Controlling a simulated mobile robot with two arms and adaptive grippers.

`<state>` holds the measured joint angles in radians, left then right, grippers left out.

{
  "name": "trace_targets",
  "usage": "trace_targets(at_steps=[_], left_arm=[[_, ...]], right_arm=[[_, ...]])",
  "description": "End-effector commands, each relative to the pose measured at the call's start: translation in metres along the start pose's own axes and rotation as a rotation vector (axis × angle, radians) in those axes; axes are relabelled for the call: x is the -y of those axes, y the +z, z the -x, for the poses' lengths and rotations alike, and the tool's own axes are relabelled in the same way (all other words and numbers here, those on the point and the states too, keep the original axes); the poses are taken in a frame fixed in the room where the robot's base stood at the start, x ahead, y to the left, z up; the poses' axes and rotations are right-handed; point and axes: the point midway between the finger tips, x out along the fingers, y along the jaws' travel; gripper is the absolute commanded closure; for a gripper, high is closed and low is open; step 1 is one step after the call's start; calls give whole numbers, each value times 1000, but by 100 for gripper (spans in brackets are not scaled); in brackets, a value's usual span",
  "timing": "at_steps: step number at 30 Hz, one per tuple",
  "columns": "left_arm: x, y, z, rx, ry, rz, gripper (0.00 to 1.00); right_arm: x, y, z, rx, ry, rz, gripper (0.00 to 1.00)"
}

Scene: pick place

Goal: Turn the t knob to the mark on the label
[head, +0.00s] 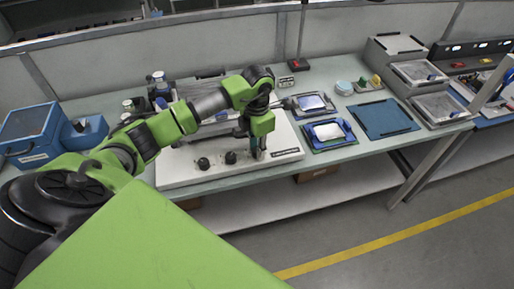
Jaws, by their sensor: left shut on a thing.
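A white panel (177,172) lies on the workbench, with two dark knobs, a left knob (203,163) and a middle knob (231,157), on its front part. A small label (285,153) shows at the panel's front right, too small to read. My left gripper (258,152) points down at the panel, right of the middle knob. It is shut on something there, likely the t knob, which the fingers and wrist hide. The knob's angle and the mark cannot be made out. My right gripper is out of view.
Blue-framed trays (327,132) and a blue mat (384,119) lie right of the panel. A blue box (38,132) stands at the left. Bottles (160,88) stand behind my left arm. Grey bins (440,106) stand farther right.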

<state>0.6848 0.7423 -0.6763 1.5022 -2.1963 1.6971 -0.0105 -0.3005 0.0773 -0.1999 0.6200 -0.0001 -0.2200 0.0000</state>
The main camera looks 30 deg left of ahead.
Motion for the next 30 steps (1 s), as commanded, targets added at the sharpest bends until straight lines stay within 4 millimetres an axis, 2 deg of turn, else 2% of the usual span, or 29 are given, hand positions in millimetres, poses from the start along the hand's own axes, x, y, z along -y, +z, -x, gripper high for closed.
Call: trace_targets(at_steps=[11, 30], left_arm=[[-1, 0, 0, 1, 1, 151, 99], [-1, 0, 1, 1, 2, 742, 99]], right_arm=[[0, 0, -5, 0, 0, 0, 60], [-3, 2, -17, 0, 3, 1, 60]])
